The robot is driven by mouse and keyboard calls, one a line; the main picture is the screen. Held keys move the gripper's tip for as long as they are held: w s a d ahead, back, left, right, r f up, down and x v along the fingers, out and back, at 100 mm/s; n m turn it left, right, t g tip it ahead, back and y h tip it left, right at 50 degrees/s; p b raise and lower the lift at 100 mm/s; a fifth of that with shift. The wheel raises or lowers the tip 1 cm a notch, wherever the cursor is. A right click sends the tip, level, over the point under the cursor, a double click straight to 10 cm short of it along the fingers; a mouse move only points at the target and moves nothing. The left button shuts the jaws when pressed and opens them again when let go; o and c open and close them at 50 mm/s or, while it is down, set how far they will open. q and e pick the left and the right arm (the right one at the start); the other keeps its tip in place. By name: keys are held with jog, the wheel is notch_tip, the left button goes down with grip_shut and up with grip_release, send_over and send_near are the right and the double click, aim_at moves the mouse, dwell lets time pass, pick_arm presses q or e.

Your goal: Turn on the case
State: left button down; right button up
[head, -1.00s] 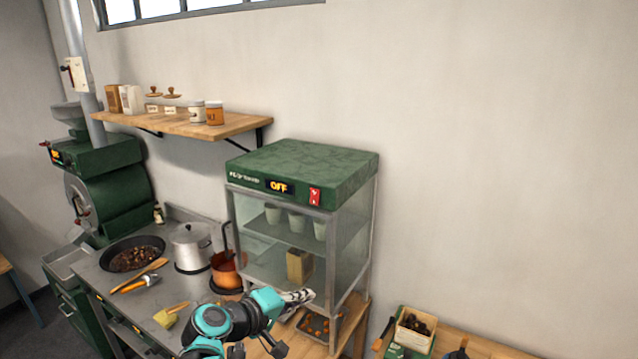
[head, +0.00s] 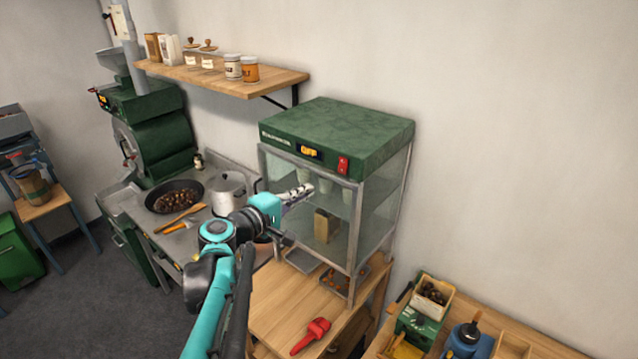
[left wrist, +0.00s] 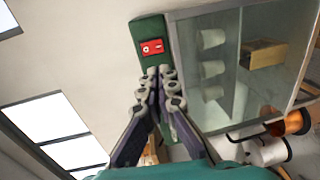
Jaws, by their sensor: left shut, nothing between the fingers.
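The case (head: 335,130) is a glass warming cabinet with a green top on a wooden stand. Its front display (head: 309,152) glows orange and appears to read OFF. A red rocker switch (head: 343,165) sits right of the display and also shows in the left wrist view (left wrist: 152,47). My left gripper (head: 309,189) is shut and empty in front of the case, below and left of the switch. In the left wrist view its closed fingertips (left wrist: 160,72) lie just below the switch; whether they touch the case is unclear. My right gripper is out of view.
Inside the case are pale cups and a brown box (head: 326,226). A pan of chestnuts (head: 174,196) and a steel pot (head: 229,194) stand left. A red tool (head: 311,336) lies on the wooden table in front. A shelf (head: 220,75) hangs above left.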

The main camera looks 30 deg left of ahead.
aim_at(342, 173)
pick_arm(q)
jog(key=w, duration=0.4)
jog(key=w+f+p, duration=0.1)
jog(key=w, duration=0.3)
jog(key=w+d+p, duration=0.1)
jog(key=w, duration=0.4)
jog(key=shift+f, duration=0.3)
jog(key=shift+w+f+b, duration=0.35)
jog(key=shift+b, duration=0.4)
jog(key=shift+s+r, duration=0.1)
jog(key=shift+r, duration=0.1)
jog(key=shift+f, duration=0.1)
